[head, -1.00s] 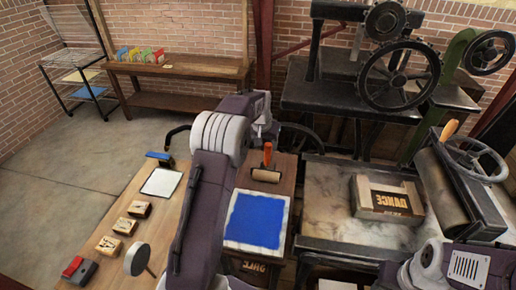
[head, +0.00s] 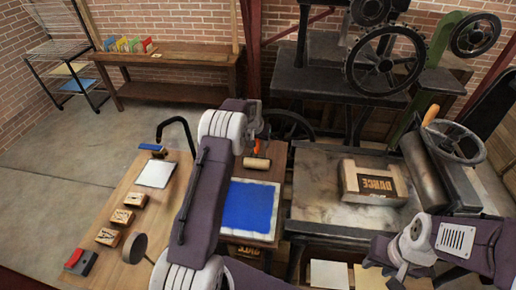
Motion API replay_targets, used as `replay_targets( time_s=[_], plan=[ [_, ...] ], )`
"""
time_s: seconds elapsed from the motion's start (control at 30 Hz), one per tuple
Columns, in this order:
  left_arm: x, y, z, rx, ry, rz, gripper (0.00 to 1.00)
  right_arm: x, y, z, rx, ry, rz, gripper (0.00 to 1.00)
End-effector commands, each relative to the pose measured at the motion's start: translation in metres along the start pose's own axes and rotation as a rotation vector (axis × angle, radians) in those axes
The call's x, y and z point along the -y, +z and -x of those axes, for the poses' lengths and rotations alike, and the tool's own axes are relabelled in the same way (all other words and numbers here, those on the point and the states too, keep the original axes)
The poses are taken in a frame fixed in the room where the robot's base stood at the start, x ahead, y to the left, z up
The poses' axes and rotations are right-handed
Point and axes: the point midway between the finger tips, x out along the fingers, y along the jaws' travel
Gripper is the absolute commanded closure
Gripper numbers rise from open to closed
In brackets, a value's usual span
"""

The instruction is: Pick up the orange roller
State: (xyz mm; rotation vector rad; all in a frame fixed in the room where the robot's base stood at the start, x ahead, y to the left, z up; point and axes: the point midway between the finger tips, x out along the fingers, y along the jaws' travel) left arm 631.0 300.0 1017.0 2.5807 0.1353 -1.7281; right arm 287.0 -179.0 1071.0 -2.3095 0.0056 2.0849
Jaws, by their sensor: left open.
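The orange roller has an upright orange handle (head: 256,147) and a pale tan cylinder (head: 257,163). It sits at the back of the dark wooden stand, just behind the blue ink slab (head: 249,206). My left gripper (head: 262,130) is open, close above the handle. Its fingers are small and partly hidden by my own wrist, so I cannot tell whether they touch the handle. My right gripper (head: 403,268) is low at the right, in front of the press bed and far from the roller; its fingers are too unclear to read.
The press bed (head: 315,205) holds a wooden type block (head: 372,184); a large roller (head: 424,172) with a handwheel stands right of it. The left bench has a white sheet (head: 156,174), several wooden stamps (head: 122,217) and a red-topped stamp (head: 80,261). A black curved tube (head: 177,121) rises behind.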

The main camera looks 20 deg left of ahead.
Motion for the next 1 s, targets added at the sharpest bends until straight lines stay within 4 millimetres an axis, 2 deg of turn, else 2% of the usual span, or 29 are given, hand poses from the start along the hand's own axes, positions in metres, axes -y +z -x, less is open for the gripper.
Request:
replay_targets(
  time_s=[0.07,0.27,0.3,0.67,0.87,1.0],
  plan=[
    [0.000,0.000,0.000,0.000,0.000,0.000,0.45,0.000,0.000,0.000,0.000,0.000,0.000,0.64],
    [0.000,0.000,0.000,0.000,0.000,0.000,0.98,0.000,0.000,-0.001,0.000,0.000,0.000,0.64],
    [0.000,0.000,0.000,0.000,0.000,0.000,1.00,0.000,0.000,-0.001,0.000,0.000,0.000,0.64],
    [0.001,-0.004,0.007,-0.005,-0.001,0.000,1.00,0.000,0.000,-0.004,0.000,0.000,0.000,0.64],
    [0.001,-0.018,0.038,-0.009,-0.002,-0.001,1.00,0.000,0.002,-0.015,0.000,0.000,0.000,0.64],
    [-0.032,-0.030,0.053,-0.006,0.001,-0.006,1.00,0.000,0.002,-0.019,0.000,0.000,0.000,0.64]
  ],
)
